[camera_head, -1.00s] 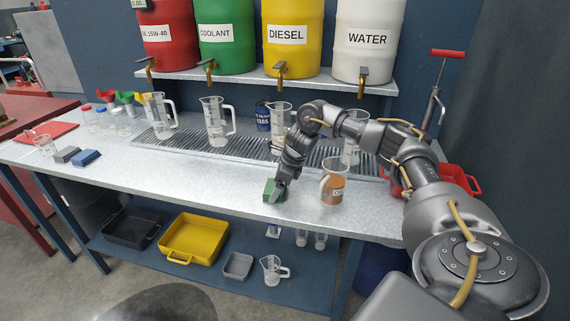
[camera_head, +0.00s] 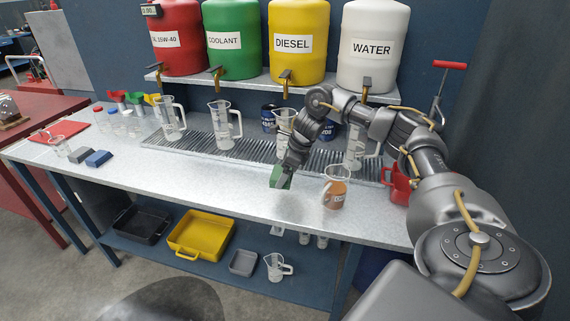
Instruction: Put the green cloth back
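The green cloth (camera_head: 280,177) is a small folded block. My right gripper (camera_head: 284,172) is closed around it and holds it, tilted, just above the front middle of the metal bench (camera_head: 190,185). The fingers partly hide the cloth. A grey cloth (camera_head: 81,156) and a blue cloth (camera_head: 98,158) lie side by side at the left of the bench. My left gripper is not in view.
A jug with brown liquid (camera_head: 337,188) stands right of my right gripper. Clear measuring jugs (camera_head: 224,125) stand on the drain grate (camera_head: 205,148) behind. A red container (camera_head: 398,184) is at the right. The bench between the cloths and my gripper is clear.

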